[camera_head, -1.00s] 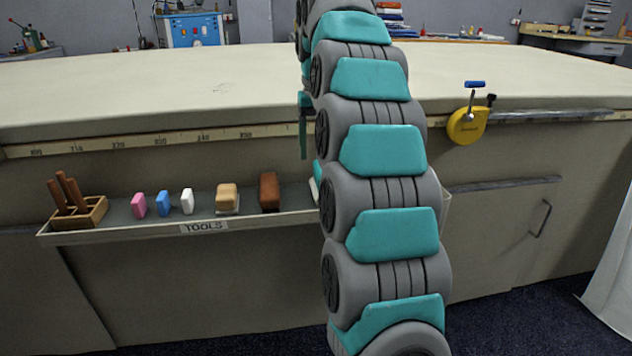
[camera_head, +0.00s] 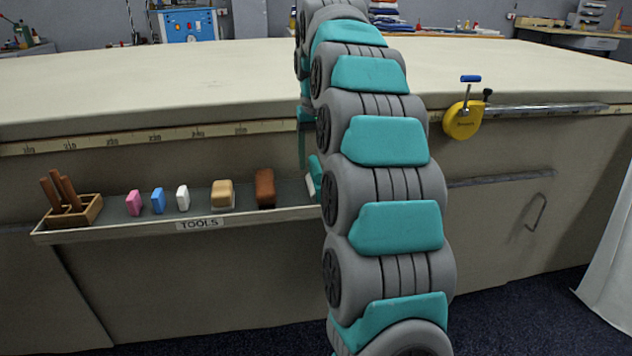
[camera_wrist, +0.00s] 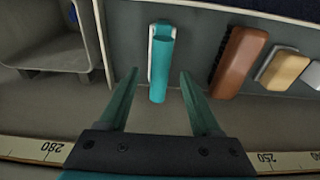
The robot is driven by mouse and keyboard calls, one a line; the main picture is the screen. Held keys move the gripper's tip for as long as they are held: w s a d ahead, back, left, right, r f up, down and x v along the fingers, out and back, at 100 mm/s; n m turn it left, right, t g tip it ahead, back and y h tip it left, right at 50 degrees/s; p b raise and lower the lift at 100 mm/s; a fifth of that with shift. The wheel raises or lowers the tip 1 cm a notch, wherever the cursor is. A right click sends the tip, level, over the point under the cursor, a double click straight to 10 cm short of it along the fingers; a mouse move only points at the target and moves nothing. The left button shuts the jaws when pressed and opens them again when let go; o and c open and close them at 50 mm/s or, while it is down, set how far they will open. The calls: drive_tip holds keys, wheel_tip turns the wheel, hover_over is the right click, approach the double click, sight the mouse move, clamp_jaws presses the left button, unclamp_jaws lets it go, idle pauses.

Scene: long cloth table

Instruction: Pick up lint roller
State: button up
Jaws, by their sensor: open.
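The lint roller is a teal cylinder (camera_wrist: 161,66) on a white frame, lying in the grey tray in the wrist view. My gripper (camera_wrist: 158,73) is open, with one teal finger on each side of the roller's near end in the picture. Nothing is gripped. I cannot tell whether the fingertips are down at the roller's height or still above it. In the head view my arm hides most of the gripper and roller.
The tray labelled TOOLS (camera_head: 200,224) hangs on the table front. A brown brush (camera_wrist: 238,62) lies right of the roller in the wrist view, then a tan block (camera_wrist: 283,69). A grey bin-like part (camera_wrist: 50,50) is at left.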

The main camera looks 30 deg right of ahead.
sight(316, 164)
drive_tip(key=shift+w+f, duration=0.1)
drive_tip(key=shift+f, duration=1.4)
clamp_jaws()
